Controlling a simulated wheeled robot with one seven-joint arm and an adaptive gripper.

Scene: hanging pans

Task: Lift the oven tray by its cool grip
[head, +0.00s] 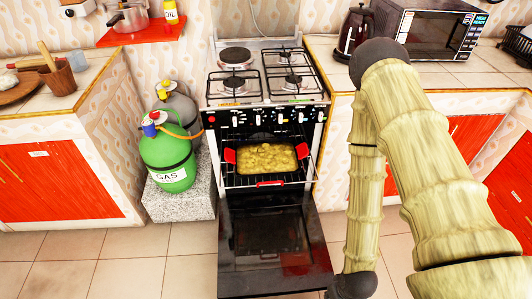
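The oven tray (267,174) sits inside the open oven on a wire rack (240,182) and holds yellow food. A red grip (230,156) shows at its left end and another red grip (302,151) at its right end. A red handle-like piece (270,183) shows at the front edge of the rack, below the tray. My arm, with pale bamboo-like links, stands to the right of the oven. Its lower dark joint is near the bottom edge of the picture, beside the oven door. My gripper is not visible.
The oven door (270,240) hangs open below the rack. A stove top with burners (288,82) is above. A green gas bottle (167,160) stands left on a stone block (180,203). Counters flank the stove; a kettle (355,30) and microwave (425,32) stand at right. Tiled floor is clear at left.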

